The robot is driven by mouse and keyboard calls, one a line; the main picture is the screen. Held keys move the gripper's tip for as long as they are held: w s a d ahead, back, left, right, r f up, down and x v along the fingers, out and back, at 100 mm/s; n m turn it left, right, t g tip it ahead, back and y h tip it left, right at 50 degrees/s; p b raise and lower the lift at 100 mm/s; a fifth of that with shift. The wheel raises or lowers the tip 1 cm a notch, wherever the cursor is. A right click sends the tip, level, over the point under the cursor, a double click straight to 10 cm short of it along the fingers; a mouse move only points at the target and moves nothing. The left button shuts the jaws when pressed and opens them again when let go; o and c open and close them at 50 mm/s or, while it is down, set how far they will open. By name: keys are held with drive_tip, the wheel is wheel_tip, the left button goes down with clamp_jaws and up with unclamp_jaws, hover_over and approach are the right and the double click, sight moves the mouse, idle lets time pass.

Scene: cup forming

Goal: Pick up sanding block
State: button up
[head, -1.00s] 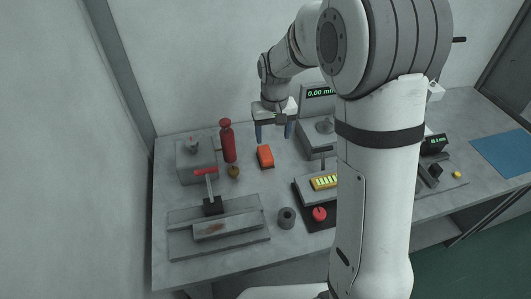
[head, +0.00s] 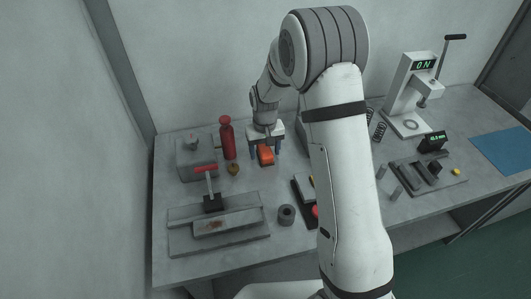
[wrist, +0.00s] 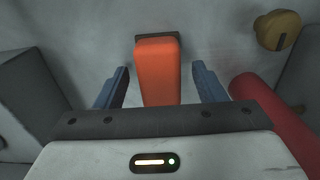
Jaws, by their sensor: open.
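The sanding block (head: 265,155) is an orange-red block with a dark base, lying on the grey bench. It also shows in the wrist view (wrist: 158,72), between and a little beyond the two blue fingers. My gripper (head: 265,145) is over the block in the head view. In the wrist view my gripper (wrist: 160,85) is open, with a gap on each side of the block. The fingers do not appear to touch it. The exact height above the bench is hard to tell.
A red bottle (head: 227,139) stands close left of the block, with a small brass knob (head: 233,169) nearby. A clamp fixture (head: 213,205) and a dark ring (head: 286,214) are nearer the front. A press (head: 412,95) stands at the right. My arm hides part of the bench.

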sight(265, 149)
drive_tip(key=c, duration=1.1)
drive_tip(key=shift+r, duration=0.1)
wheel_tip(265, 149, up, 10)
drive_tip(key=shift+f+b, duration=0.1)
drive_tip(key=shift+b, duration=0.2)
drive_tip(key=o, duration=0.4)
drive_tip(key=shift+c, duration=1.3)
drive_tip(key=shift+s, duration=0.1)
